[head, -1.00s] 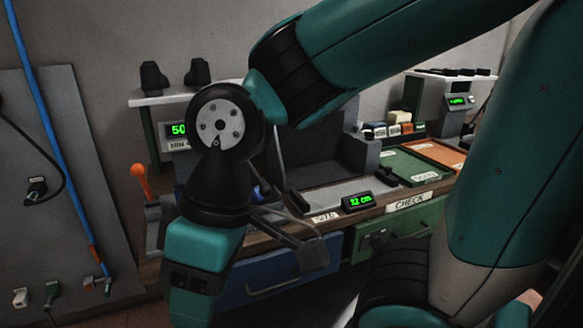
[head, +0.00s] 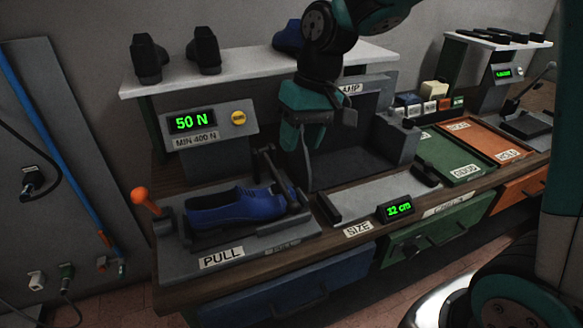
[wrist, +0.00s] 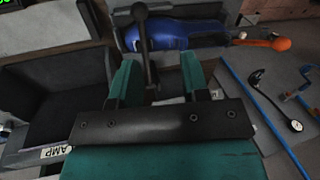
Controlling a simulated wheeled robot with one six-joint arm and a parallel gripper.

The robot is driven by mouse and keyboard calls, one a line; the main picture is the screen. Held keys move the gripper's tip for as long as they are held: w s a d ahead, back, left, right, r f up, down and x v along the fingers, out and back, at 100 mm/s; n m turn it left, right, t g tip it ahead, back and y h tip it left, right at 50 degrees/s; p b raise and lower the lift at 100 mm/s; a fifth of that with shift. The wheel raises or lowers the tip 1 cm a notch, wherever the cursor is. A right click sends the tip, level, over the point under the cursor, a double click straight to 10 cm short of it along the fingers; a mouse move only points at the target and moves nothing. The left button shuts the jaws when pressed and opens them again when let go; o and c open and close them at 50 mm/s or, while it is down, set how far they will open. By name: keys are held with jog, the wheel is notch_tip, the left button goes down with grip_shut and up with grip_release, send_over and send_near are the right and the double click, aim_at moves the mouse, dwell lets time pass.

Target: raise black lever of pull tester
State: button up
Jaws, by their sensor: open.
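The pull tester (head: 165,262), labelled PULL, stands at the front left of the bench with a blue shoe (head: 235,205) lying in it. Its black lever (head: 274,172) rises slanting by the shoe's right end. In the wrist view the lever (wrist: 146,42), with a round knob, shows between and beyond my fingers. My gripper (head: 303,143) is open and empty, up and to the right of the lever in the head view. In the wrist view its two teal fingers (wrist: 158,78) are apart. I cannot tell the depth between fingers and lever.
An orange-knobbed handle (head: 145,200) stands at the tester's left. A display (head: 192,122) reads 50 N. A shelf (head: 250,72) with shoes runs behind.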

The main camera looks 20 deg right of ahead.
jog(key=m+p, duration=0.2)
send_near(288, 194)
jog(key=p+x, duration=0.2)
jog(key=x, duration=0.7)
jog(key=shift+p, duration=0.4)
grip_shut()
